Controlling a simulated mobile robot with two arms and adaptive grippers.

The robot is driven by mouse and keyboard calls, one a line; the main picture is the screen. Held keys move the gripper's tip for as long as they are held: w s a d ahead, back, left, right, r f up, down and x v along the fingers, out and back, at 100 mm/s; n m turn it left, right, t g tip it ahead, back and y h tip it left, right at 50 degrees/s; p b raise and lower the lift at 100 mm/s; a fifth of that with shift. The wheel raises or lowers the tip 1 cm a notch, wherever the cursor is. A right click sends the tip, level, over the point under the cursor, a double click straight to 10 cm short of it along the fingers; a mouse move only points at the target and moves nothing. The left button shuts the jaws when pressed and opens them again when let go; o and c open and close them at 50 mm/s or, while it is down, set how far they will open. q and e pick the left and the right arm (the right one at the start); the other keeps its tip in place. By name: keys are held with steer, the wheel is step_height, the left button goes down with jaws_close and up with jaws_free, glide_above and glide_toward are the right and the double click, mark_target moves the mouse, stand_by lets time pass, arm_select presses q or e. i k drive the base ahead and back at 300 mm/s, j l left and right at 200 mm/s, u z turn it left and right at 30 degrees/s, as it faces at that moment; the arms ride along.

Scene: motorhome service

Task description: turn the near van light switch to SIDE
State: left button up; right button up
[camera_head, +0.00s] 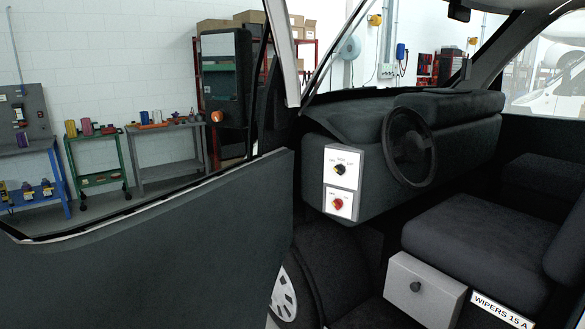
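A white switch panel (328,166) is fixed to the dark dashboard side, left of the steering wheel. Its upper plate carries a black rotary knob (340,169) with small labels above it, too small to read surely. The lower plate carries a red rotary knob (337,204), also with tiny labels. I cannot tell from the lettering which knob is the light switch, nor the exact position of either. Neither of my grippers is in view.
The open van door (160,255) fills the lower left. The steering wheel (410,146) and seat (475,235) stand to the right. A grey box (425,289) with a dark knob sits below the seat. Workshop benches (165,145) are behind. Space before the panel looks clear.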

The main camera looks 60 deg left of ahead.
mark_target(339, 169)
steer(key=u, duration=1.6)
steer(key=i+l, duration=0.3)
steer(key=i, duration=0.2)
steer(key=i+l, duration=0.3)
steer(key=i, duration=0.25)
